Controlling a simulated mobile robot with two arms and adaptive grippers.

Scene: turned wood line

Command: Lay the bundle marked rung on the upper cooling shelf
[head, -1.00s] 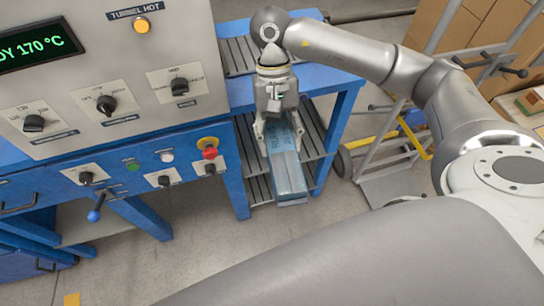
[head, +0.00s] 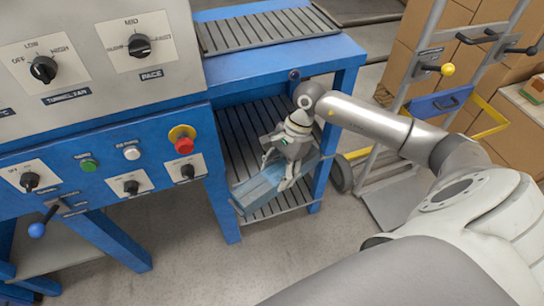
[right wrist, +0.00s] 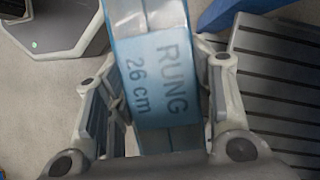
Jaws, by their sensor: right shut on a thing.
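The bundle (head: 258,188) is a long block in clear bluish wrap. Its pale blue label (right wrist: 158,80) reads RUNG 26 cm in the right wrist view. My right gripper (head: 287,172) is shut on the bundle, with a finger on each side of it. In the head view the bundle is tilted and lies across the front of the blue rack. Slatted cooling shelving (head: 245,130) shows behind it and also beside it in the right wrist view (right wrist: 275,92). I cannot tell whether the bundle touches a shelf. My left gripper is not in view.
The blue rack has legs (head: 222,195) at the front and a slatted top (head: 265,28). A control panel (head: 120,150) with knobs and buttons stands at the left. A hand truck (head: 400,110) and cardboard boxes (head: 400,60) stand at the right.

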